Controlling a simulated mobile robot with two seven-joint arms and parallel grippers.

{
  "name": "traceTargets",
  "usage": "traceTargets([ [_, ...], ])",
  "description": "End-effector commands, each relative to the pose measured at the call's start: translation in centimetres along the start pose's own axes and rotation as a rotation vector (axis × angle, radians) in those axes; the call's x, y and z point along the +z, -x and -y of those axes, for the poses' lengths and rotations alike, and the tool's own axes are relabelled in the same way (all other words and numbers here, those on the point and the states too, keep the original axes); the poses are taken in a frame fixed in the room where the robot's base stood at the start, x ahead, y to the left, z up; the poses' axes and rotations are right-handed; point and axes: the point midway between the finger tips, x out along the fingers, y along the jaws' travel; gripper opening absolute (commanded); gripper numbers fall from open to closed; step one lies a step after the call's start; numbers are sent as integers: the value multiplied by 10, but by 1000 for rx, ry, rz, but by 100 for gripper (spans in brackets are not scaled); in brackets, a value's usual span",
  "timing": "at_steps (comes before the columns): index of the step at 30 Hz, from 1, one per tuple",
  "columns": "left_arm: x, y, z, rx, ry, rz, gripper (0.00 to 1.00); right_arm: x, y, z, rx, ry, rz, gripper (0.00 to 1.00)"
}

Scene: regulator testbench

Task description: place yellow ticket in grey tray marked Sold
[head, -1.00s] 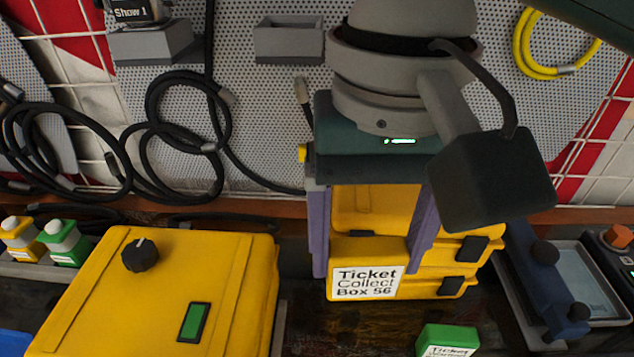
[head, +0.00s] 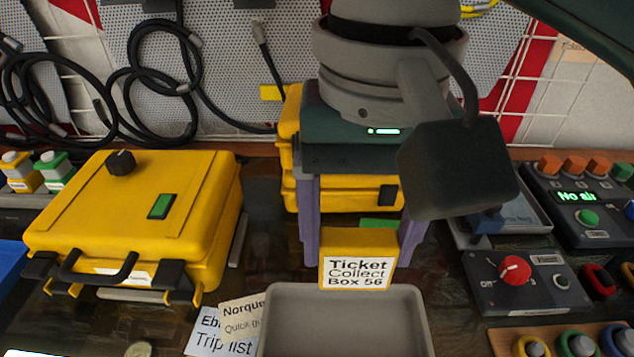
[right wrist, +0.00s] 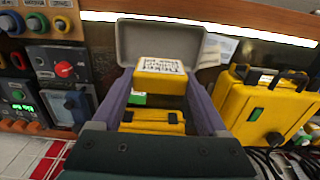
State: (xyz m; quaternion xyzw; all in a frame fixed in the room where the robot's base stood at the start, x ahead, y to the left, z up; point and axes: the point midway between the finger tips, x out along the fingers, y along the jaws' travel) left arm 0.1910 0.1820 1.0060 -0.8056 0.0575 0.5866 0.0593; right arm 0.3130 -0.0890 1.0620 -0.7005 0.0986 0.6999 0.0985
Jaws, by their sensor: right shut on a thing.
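The yellow ticket (head: 357,272) is a small block with a white label reading "Ticket Collect Box 56". My right gripper (head: 358,240) is shut on it, with its purple fingers on either side. The ticket also shows between the fingers in the right wrist view (right wrist: 160,82). The grey tray (head: 428,330) is at the bottom of the head view, cut off by the frame. The ticket overlaps the tray's far rim in the picture; its height above the tray is hard to judge. No "Sold" marking shows on the tray. My left gripper is not in view.
Paper slips (head: 222,332) lie left of the tray. A yellow case (head: 130,215) stands further left, and another yellow case (head: 345,194) is behind the gripper. A panel with a red knob (head: 515,268) is to the right. A green block (head: 380,223) is partly hidden.

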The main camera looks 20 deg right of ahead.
Motion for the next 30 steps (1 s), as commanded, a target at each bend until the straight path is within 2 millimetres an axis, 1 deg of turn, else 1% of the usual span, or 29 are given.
traceTargets([
  [1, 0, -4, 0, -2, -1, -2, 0, 1, -18, -2, 6, -2, 4, 23],
  [3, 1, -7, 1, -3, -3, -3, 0, 0, -37, -2, 6, -1, 2, 23],
  [6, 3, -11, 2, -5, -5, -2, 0, 0, -60, -1, 4, -1, 1, 23],
  [9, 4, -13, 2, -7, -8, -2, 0, 0, -75, -1, 2, 1, 0, 23],
  [14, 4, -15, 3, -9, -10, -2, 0, 0, -88, -1, 1, 0, 0, 23],
  [18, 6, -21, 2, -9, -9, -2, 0, 0, -112, 0, 2, 0, 0, 23],
  [21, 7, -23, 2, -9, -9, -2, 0, 0, -122, 0, 2, 1, 0, 23],
  [30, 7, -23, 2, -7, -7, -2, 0, 0, -124, 0, 0, 1, -2, 23],
])
